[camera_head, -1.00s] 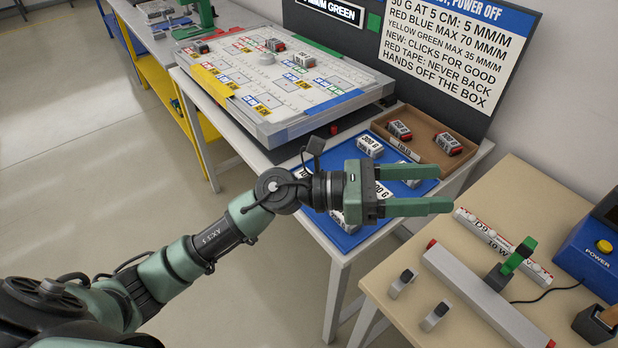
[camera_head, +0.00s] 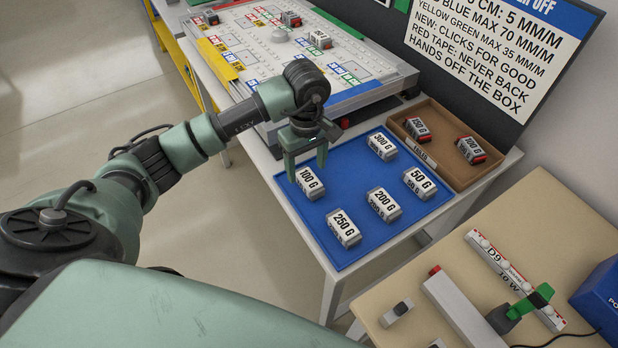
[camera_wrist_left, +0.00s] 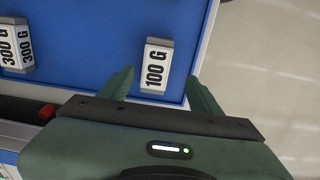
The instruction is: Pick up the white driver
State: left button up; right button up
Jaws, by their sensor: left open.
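Nothing in view is clearly marked as a white driver. A white bar (camera_head: 512,277) labelled D9 and 10 W, with red marks, lies on the beige table at right. My left gripper (camera_head: 306,166) points down over the blue tray (camera_head: 345,168), open and empty. Its fingers are on either side of the white block labelled 100 G (camera_head: 310,184) in the picture; whether they are level with it I cannot tell. In the left wrist view the 100 G block (camera_wrist_left: 156,66) stands between the two fingertips (camera_wrist_left: 160,80). My right gripper is not in view.
Several other labelled blocks stand on the blue tray, including the 250 G one (camera_head: 343,228). A brown tray (camera_head: 432,158) with two red-ended blocks is behind.

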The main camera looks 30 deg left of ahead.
aim_at(309, 178)
pick_arm(q)
jog(key=f, duration=0.2)
jog(key=f+p, duration=0.1)
jog(key=shift+w+d, duration=0.2)
jog(key=shift+w, duration=0.05)
jog(key=shift+f, duration=0.6)
jog(key=c, duration=1.4)
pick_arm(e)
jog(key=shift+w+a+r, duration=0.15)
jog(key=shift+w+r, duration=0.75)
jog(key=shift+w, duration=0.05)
pick_arm(q)
jog(key=shift+r, duration=0.1)
